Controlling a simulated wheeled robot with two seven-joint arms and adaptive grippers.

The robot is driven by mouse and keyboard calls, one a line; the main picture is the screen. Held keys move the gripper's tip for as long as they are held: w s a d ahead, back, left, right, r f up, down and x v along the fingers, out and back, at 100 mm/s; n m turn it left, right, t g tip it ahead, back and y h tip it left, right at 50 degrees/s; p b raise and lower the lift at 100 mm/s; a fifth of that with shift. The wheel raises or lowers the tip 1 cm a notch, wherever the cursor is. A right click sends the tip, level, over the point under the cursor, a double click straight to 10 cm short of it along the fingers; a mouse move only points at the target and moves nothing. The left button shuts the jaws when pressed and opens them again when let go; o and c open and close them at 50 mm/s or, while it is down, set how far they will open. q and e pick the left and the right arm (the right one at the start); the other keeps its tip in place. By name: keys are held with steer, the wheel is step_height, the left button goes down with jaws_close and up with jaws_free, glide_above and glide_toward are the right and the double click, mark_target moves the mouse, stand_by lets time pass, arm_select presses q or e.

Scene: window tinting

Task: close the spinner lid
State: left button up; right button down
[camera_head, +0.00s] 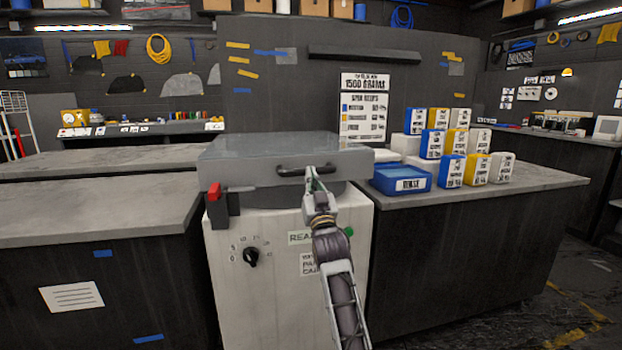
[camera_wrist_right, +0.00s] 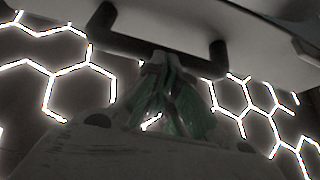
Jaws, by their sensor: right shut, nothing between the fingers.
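The spinner (camera_head: 285,270) is a pale cabinet with a knob on its front. Its grey lid (camera_head: 235,172) lies about level on top, over a darker drum rim; whether it is fully seated I cannot tell. A dark handle (camera_head: 290,171) runs along the lid's front edge. My right gripper (camera_head: 313,178) is shut and empty, its fingertips at the right part of the handle. In the right wrist view, the fingertips (camera_wrist_right: 165,72) meet the underside of the handle (camera_wrist_right: 130,47); contact is hard to tell. My left gripper is out of view.
A red-topped latch block (camera_head: 220,205) sits at the lid's left front corner. A blue tray (camera_head: 402,179) and several labelled boxes (camera_head: 452,171) stand on the right counter (camera_head: 500,192). The left counter (camera_head: 90,208) is bare.

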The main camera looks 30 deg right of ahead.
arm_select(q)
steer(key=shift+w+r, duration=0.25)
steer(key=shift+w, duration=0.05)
arm_select(e)
step_height(320, 180, up, 10)
stand_by(0.8)
